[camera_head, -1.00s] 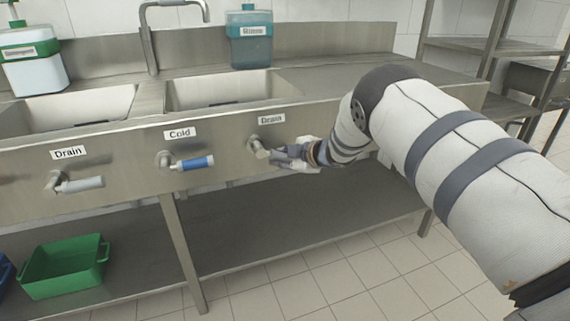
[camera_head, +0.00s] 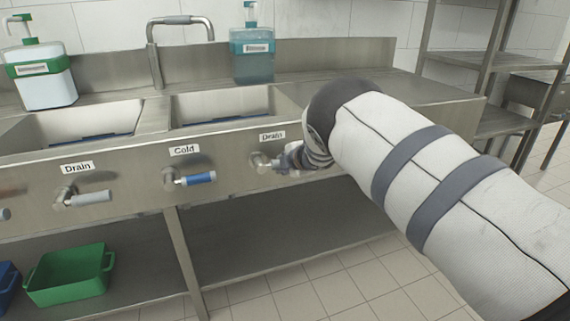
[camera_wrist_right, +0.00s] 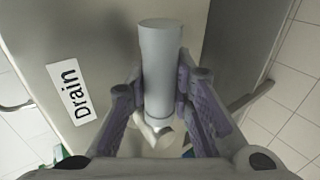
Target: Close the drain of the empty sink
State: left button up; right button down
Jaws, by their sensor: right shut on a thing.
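My right gripper (camera_head: 283,162) is at this handle, partly hidden by my own arm. In the right wrist view the grey cylindrical drain handle (camera_wrist_right: 160,70) stands between the two fingers of my right gripper (camera_wrist_right: 162,92), which is shut on it. My left gripper is not in view.
A left basin (camera_head: 85,123) has its own drain handle (camera_head: 88,197). A blue cold handle (camera_head: 195,180) sits between the two drain handles. Soap bottles (camera_head: 44,78) and (camera_head: 252,62) a teal one stand at the back. A green crate (camera_head: 68,278) is on the lower shelf.

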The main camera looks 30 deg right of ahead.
jog(key=shift+d+r, duration=0.1)
jog(key=shift+r, duration=0.05)
jog(key=c, duration=1.4)
grip_release()
jog(key=v, duration=1.2)
